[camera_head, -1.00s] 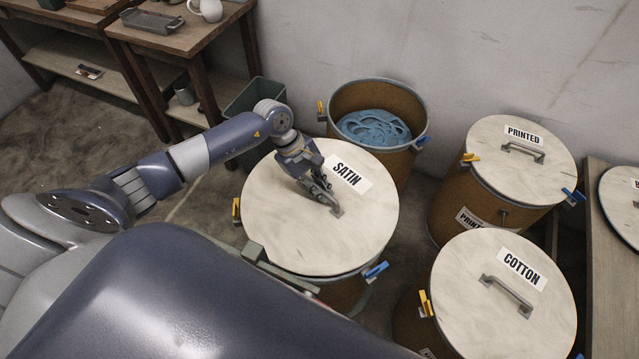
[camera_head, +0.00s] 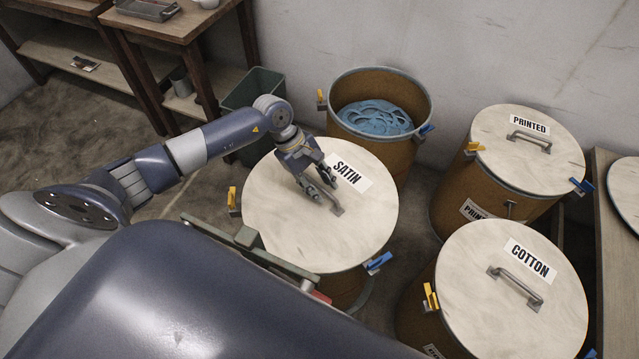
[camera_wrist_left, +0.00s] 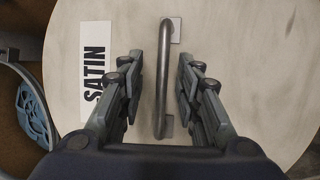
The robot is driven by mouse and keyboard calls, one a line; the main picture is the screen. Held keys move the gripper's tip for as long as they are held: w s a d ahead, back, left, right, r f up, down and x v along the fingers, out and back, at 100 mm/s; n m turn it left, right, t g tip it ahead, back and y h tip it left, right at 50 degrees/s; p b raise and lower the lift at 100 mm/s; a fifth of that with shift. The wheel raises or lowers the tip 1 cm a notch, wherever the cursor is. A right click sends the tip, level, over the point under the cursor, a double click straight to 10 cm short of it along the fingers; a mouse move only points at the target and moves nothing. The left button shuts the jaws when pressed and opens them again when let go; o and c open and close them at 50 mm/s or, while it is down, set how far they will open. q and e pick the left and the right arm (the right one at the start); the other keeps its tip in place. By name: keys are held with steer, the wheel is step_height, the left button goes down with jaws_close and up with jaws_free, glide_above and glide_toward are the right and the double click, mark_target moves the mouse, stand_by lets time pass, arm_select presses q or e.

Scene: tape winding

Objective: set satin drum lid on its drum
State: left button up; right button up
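The satin lid (camera_head: 290,232), a pale round disc with a SATIN label, lies on top of a brown drum (camera_head: 345,286) in the head view. Its grey bar handle (camera_head: 335,207) is partly hidden by my left gripper (camera_head: 329,184). The lid also fills much of the left wrist view (camera_wrist_left: 235,40). There my open left gripper (camera_wrist_left: 160,90) has one finger on each side of the handle (camera_wrist_left: 163,75), with gaps on both sides. My right gripper is not in view.
An open drum (camera_head: 335,115) holding blue coiled tape (camera_head: 375,117) stands behind. Drums with printed (camera_head: 545,165) and cotton (camera_head: 480,285) lids stand at right. Yellow (camera_head: 232,198) and blue (camera_head: 378,262) clamps stick out at the satin drum's rim. Wooden tables (camera_head: 180,35) stand at back left.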

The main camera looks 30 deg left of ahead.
arm_select(q)
steer(key=shift+f, duration=0.15)
steer(key=v, duration=1.2)
steer(key=shift+s, duration=0.1)
stand_by(0.4)
